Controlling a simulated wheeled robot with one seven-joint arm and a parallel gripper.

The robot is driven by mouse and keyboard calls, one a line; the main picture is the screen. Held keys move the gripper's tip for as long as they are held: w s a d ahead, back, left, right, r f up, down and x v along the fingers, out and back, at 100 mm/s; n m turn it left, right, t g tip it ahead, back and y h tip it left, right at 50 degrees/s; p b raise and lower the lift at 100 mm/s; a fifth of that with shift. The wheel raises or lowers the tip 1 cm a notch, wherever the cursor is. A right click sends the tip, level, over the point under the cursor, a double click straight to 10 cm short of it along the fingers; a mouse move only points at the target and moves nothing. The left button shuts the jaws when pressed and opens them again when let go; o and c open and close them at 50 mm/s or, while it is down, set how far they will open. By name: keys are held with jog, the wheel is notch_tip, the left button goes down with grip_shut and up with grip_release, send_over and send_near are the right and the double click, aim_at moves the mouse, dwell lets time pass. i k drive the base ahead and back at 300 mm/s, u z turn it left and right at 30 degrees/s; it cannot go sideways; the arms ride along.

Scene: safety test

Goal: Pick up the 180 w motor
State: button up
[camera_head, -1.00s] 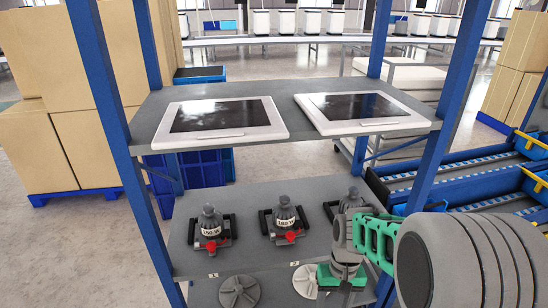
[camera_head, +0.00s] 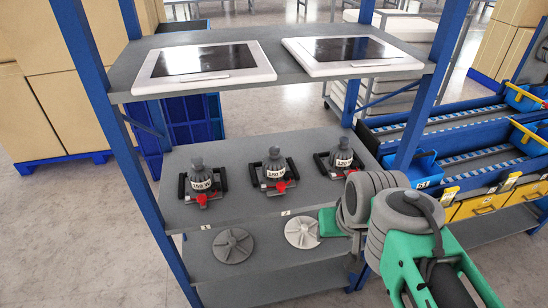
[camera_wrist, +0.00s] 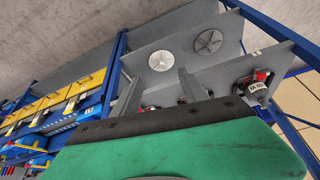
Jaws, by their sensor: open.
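Three dark grey motors with white labels and red parts stand upright in black-handled holders on the middle shelf (camera_head: 240,205): left motor (camera_head: 201,178), middle motor (camera_head: 274,166) and right motor (camera_head: 342,156). The left label looks like 150 W; the other two are too small to read surely. My gripper is open and empty, its two grey fingers (camera_wrist: 160,92) pointing toward the shelf in the wrist view. In the head view my arm covers the right front of the shelves and the fingertips are hidden. One labelled motor (camera_wrist: 255,86) shows at the right in the wrist view.
Two grey fan discs (camera_head: 233,245) (camera_head: 302,232) lie on the lower shelf. Two white-framed panels (camera_head: 204,66) (camera_head: 353,55) lie on the top shelf. Blue rack posts (camera_head: 100,110) bound the shelves. A rack with blue and yellow bins (camera_head: 480,203) stands at the right.

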aim_at(275, 169)
jog(key=u, duration=2.75)
jog(key=i, duration=0.45)
jog(key=z, duration=1.85)
jog(key=i, duration=0.5)
